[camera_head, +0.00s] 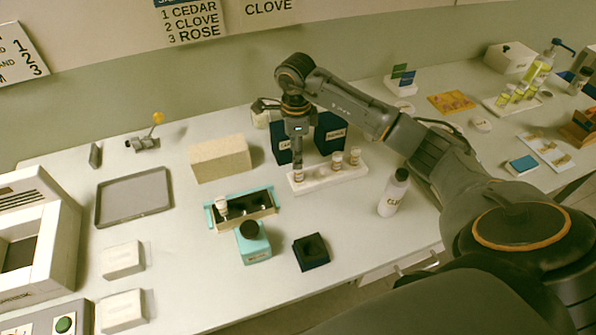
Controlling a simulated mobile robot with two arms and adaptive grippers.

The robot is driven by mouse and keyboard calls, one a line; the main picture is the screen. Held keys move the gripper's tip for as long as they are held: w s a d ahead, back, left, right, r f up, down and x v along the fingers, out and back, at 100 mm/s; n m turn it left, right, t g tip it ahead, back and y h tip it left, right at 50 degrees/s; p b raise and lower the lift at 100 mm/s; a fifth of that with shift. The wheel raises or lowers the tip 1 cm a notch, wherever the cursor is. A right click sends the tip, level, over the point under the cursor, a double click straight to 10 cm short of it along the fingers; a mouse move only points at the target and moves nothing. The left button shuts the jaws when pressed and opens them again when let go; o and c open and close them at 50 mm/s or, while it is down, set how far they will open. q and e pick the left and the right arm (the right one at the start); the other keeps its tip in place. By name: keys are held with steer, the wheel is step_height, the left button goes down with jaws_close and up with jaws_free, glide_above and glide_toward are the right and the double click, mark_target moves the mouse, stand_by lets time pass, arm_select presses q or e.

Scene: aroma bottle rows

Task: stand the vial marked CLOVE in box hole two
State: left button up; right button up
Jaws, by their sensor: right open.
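A pale rack (325,181) stands at mid-table with two vials (338,160) (354,157) upright at its right. A third vial (299,175) stands at its left end, directly below my right gripper (297,163). My right gripper points down and is open around or just above that vial's top; I cannot tell which. The vial labels are too small to read. The teal-ended box (243,222) with a dark inside stands to the left and nearer, with one white-capped vial (222,208) in its left part. My left gripper is not in view.
Wall signs list 1 CEDAR, 2 CLOVE, 3 ROSE (190,22) and CLOVE (268,8). Dark blue boxes (330,135) stand behind the rack, a white bottle (394,193) to its right. A teal jar (253,247) and black block (311,251) sit near the box.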

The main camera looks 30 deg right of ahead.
mark_target(298, 174)
steer(key=shift+s+f+p, duration=0.5)
steer(key=shift+f+p, duration=0.3)
steer(key=shift+f, duration=0.1)
step_height(298, 174, down, 2)
steer(key=shift+f+p, duration=0.15)
steer(key=shift+p, duration=0.15)
steer(key=shift+f, duration=0.3)
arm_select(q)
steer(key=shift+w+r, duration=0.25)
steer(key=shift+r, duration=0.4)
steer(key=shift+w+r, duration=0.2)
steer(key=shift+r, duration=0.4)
arm_select(e)
steer(key=c, duration=1)
